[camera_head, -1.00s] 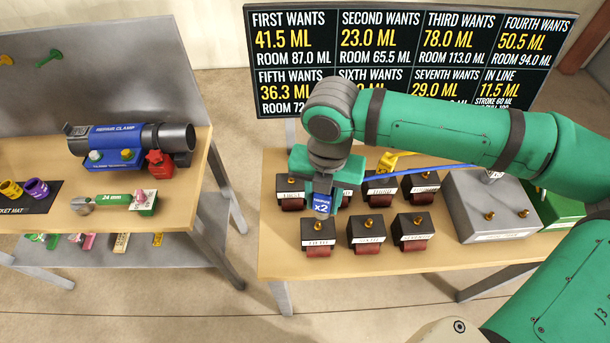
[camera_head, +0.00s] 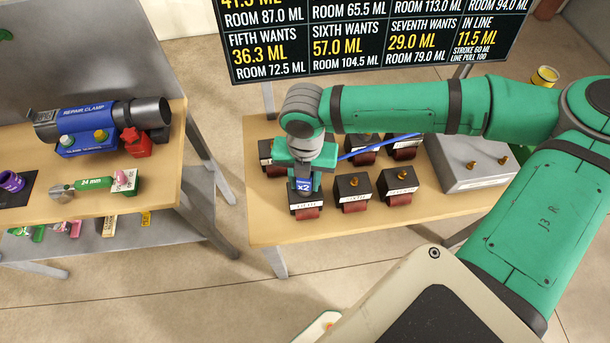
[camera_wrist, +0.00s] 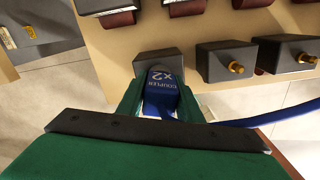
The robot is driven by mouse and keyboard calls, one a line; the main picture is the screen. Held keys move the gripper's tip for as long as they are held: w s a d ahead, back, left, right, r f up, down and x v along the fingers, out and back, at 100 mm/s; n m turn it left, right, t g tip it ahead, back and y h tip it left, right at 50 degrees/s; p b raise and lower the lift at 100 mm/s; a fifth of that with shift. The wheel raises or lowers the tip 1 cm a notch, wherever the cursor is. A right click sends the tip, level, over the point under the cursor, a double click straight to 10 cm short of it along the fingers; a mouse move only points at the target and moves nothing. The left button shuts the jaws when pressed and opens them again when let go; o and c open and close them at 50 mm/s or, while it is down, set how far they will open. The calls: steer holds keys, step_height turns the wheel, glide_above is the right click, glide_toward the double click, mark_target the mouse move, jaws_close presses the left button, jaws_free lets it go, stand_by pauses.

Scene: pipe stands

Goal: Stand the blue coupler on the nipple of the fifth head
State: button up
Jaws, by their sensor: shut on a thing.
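The blue coupler (camera_head: 304,186), marked x2, is held in my gripper (camera_head: 303,177), which points down with its jaws shut on it. In the wrist view, the coupler (camera_wrist: 163,82) sits between the green fingers (camera_wrist: 158,102). The fifth head (camera_head: 306,205) is the dark block with a white label at the left of the front row. The coupler is directly over it in the head view, its lower end at the block's top. The fifth head's nipple is hidden behind the coupler, so I cannot tell whether they touch. In the wrist view the head (camera_wrist: 155,60) shows just beyond the coupler.
A blue hose (camera_head: 362,149) trails right from my gripper. The sixth head (camera_head: 352,191) and seventh head (camera_head: 398,184) stand to the right, with brass nipples. More heads are behind. A grey box (camera_head: 470,165) stands at the right. The table front (camera_head: 300,232) is clear.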

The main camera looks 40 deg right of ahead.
steer(key=shift+f, duration=0.2)
stand_by(0.3)
steer(key=o, duration=1.1)
step_height(320, 180, up, 11)
steer(key=shift+f, duration=0.1)
